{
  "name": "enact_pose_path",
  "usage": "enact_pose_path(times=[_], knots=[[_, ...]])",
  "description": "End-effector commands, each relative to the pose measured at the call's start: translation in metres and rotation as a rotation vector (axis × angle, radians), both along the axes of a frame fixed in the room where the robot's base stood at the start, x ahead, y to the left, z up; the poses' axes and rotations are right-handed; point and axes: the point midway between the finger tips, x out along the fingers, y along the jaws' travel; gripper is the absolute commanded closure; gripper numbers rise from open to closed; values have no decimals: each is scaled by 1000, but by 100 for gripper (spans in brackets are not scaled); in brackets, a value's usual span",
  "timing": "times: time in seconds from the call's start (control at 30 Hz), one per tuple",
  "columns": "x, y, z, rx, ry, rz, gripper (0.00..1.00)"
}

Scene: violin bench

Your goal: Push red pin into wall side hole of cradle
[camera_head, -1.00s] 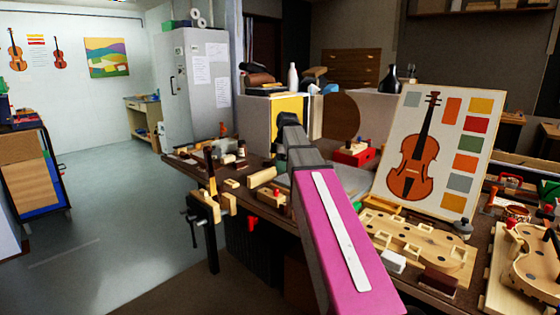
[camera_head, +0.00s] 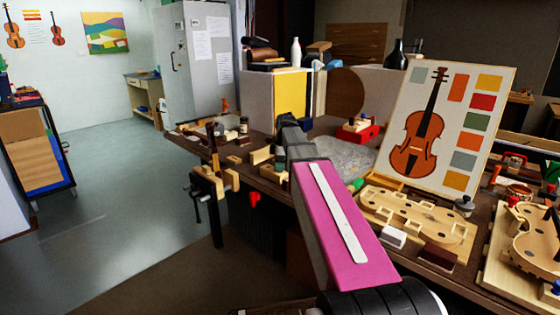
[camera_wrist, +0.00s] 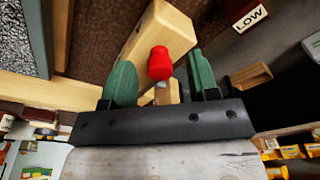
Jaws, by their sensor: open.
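In the wrist view, the red pin (camera_wrist: 160,63) has a red head on a pale metal shank and stands between my gripper's two green fingers. My gripper (camera_wrist: 162,78) is open, with a visible gap between each finger and the pin. The pale wooden cradle (camera_wrist: 150,32) lies just beyond the pin; whether the pin's tip is in a hole cannot be told. In the head view my gripper (camera_head: 279,158) is over the bench, beside a pale wooden piece (camera_head: 260,155) that looks like the cradle. The pin is hidden there.
A dark red block marked LOW (camera_wrist: 248,18) is close by in the wrist view. On the bench (camera_head: 315,197) stand a red box (camera_head: 358,132), a violin-body mould (camera_head: 415,220) and a violin poster (camera_head: 450,130). A wooden vise (camera_head: 214,182) is at the left edge.

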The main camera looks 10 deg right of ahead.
Motion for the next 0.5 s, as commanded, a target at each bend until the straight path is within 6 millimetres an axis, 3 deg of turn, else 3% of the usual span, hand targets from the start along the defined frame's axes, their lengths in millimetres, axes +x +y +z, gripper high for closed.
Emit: enact_pose_path(times=[0.27,0.4,0.43,0.5], knots=[[0,0,-1,0,0,0,46],[0,0,-1,0,0,0,91],[0,0,-1,0,0,0,98],[0,0,-1,0,0,0,99]])
